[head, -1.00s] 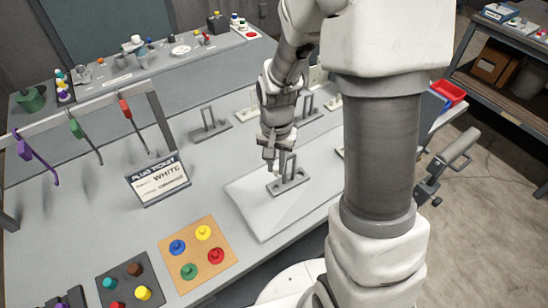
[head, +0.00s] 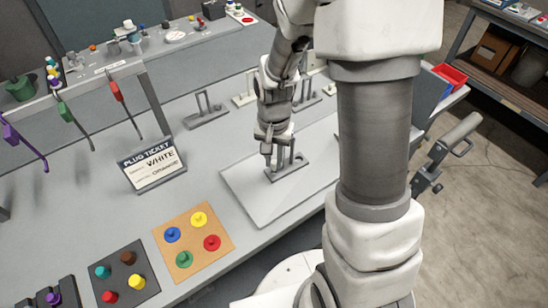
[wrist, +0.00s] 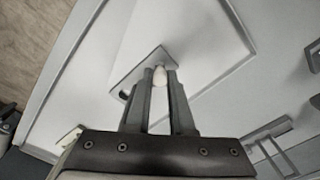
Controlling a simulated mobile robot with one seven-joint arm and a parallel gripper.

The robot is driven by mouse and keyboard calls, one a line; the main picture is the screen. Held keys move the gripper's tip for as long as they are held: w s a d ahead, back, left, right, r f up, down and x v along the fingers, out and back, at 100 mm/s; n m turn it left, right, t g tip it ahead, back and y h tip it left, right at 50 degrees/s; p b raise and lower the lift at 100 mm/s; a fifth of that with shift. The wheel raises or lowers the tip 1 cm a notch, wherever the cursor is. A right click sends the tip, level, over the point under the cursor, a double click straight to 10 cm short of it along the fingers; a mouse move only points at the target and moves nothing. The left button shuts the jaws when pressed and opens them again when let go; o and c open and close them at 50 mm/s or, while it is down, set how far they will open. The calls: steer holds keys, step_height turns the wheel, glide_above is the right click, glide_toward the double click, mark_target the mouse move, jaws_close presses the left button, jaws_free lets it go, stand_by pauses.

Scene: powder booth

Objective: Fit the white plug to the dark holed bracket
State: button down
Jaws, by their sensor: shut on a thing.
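The dark grey bracket (head: 290,172), a flat plate with an upright loop, lies on the pale tray (head: 245,205). Its plate (wrist: 138,72) also shows in the wrist view. My gripper (head: 270,160) points down at the left part of this bracket. In the wrist view my gripper (wrist: 160,82) is shut on the white plug (wrist: 160,75), whose rounded end shows between the fingertips, over the plate. I cannot tell whether the plug is in a hole or just above it. In the head view the fingers hide the plug.
Other brackets, one dark (head: 205,116) and some pale (head: 243,98), stand behind the tray. A ticket (head: 152,165) reading WHITE stands at left. A tan board (head: 194,240) and a dark board (head: 125,283) hold coloured plugs. My arm blocks the right side.

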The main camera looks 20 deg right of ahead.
steer(key=shift+f+b, duration=0.45)
steer(key=shift+f, duration=0.05)
steer(key=c, duration=0.7)
jaws_free()
step_height(320, 180, up, 18)
steer(key=p, duration=0.1)
steer(key=shift+f, duration=0.25)
